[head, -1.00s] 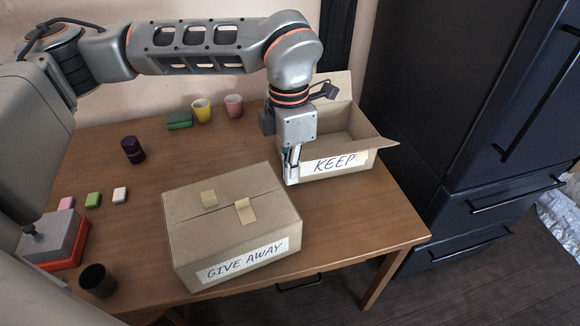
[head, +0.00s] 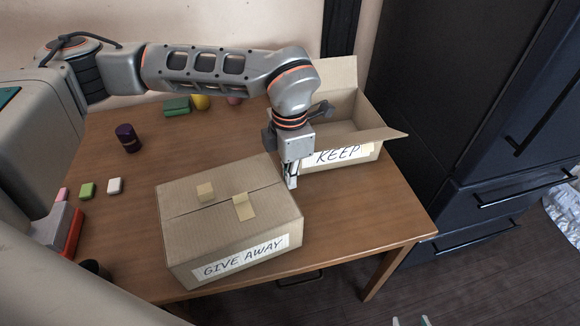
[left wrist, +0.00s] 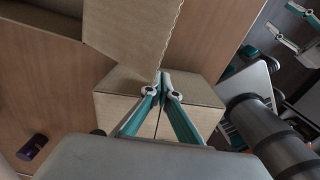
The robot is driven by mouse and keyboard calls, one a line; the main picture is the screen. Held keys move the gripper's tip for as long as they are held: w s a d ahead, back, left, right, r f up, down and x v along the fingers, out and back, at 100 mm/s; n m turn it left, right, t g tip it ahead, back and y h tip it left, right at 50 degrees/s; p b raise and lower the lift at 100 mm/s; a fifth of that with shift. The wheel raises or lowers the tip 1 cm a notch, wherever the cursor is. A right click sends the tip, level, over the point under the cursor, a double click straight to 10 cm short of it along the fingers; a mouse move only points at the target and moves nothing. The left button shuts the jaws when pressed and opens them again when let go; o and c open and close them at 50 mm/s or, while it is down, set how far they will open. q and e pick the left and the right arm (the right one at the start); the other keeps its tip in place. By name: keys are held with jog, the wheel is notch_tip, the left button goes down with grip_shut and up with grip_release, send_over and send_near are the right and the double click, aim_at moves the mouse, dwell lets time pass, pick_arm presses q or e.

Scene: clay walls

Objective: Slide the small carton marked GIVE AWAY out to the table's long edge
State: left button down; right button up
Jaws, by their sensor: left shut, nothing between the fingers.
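The closed carton marked GIVE AWAY (head: 222,222) sits on the wooden table, its label facing the near long edge, tape pieces on top. In the left wrist view its top (left wrist: 200,92) lies behind my fingers. My left gripper (head: 291,184) is shut and empty, pointing down by the carton's right side, between it and the box marked KEEP (head: 358,158). I cannot tell whether its tips touch the carton. The left wrist view shows the fingers together (left wrist: 164,84). My right gripper (head: 411,321) barely shows at the bottom edge, fingertips apart, off the table.
The open KEEP box stands behind, flaps up. A dark cup (head: 95,268) is partly hidden. The table's right front corner (head: 405,222) is clear.

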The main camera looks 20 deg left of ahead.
pick_arm(q)
jog(key=shift+f, duration=0.25)
pick_arm(e)
jog(key=shift+w+r, duration=0.3)
jog(key=shift+w, duration=0.05)
pick_arm(q)
jog(key=shift+s+a+r+p, duration=0.25)
jog(key=shift+s+a+p, duration=0.45)
jog(key=shift+a, duration=0.1)
jog(key=shift+s+a+f, duration=0.1)
jog(key=shift+s+a, duration=0.1)
jog(key=shift+a, duration=0.05)
jog(key=shift+f, duration=0.15)
pick_arm(e)
jog(key=shift+s+a, duration=0.3)
jog(key=shift+s, duration=0.4)
